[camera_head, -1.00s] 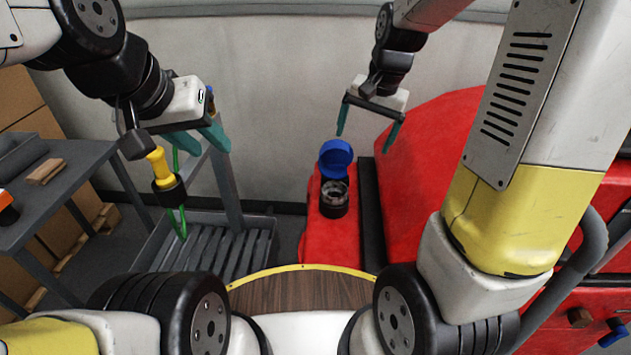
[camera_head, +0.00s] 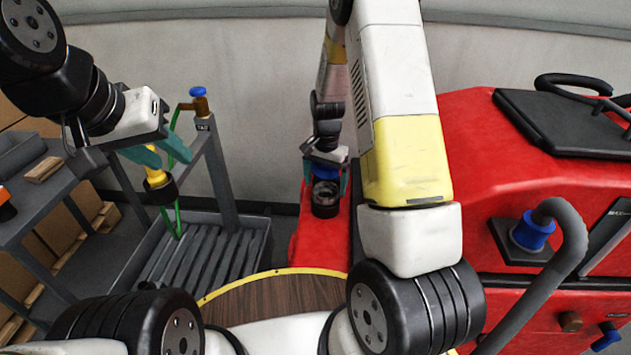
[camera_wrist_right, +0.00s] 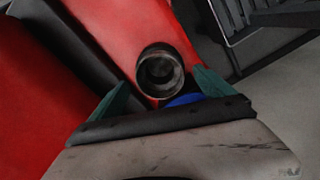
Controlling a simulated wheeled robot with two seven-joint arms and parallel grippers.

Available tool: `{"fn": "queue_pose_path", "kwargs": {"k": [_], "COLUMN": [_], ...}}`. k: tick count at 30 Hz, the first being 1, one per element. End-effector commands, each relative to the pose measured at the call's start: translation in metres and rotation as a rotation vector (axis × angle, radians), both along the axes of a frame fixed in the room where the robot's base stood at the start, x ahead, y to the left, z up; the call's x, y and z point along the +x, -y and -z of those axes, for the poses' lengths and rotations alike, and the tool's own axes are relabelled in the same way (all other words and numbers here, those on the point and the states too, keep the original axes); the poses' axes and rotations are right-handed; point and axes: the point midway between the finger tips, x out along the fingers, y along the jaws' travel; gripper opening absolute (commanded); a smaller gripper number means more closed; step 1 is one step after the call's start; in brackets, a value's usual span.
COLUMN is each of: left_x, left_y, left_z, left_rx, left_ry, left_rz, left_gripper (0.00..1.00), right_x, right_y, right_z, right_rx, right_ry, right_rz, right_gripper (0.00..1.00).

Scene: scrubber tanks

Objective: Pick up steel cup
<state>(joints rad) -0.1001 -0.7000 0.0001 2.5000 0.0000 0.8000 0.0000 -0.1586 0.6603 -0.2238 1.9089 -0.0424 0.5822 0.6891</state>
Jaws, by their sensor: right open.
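A dark round opening (camera_head: 325,199) with a grey metallic inside stands on the red machine. I cannot tell whether this inside is the steel cup or only the neck around it; no other cup shows. Its blue lid (camera_head: 325,174) is partly hidden behind my right gripper (camera_head: 327,176), which is open with its teal fingers either side of the lid. In the right wrist view, the metallic opening (camera_wrist_right: 160,71) lies ahead of and between the open fingers (camera_wrist_right: 160,92), apparently apart from them.
The red machine body (camera_head: 500,150) rises to the right, with a grey hose (camera_head: 560,255) at its side. A stand with a blue-handled tap (camera_head: 198,97) and a slatted grey basin (camera_head: 215,250) are at left. A grey side table (camera_head: 70,180) stands farther left.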

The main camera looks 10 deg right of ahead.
Motion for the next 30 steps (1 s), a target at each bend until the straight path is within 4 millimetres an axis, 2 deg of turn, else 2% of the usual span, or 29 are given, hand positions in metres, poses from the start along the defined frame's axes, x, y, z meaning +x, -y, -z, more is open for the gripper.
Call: {"fn": "queue_pose_path", "kwargs": {"k": [4, 12, 25, 30], "left_x": [0.0, 0.0, 0.0, 0.0], "left_y": [0.0, 0.0, 0.0, 0.0], "left_z": [0.0, 0.0, 0.0, 0.0], "left_rx": [0.0, 0.0, 0.0, 0.0], "left_ry": [0.0, 0.0, 0.0, 0.0], "left_rz": [0.0, 0.0, 0.0, 0.0], "left_gripper": [0.36, 0.36, 0.36, 0.36], "right_x": [0.0, 0.0, 0.0, 0.0], "right_y": [0.0, 0.0, 0.0, 0.0], "right_z": [0.018, 0.02, 0.02, 0.02], "right_rx": [-0.001, 0.0, 0.0, 0.0], "right_ry": [-0.002, 0.0, 0.0, 0.0], "right_rz": [0.0, 0.0, 0.0, 0.0], "right_gripper": [0.92, 0.92, 0.07, 0.06]}}
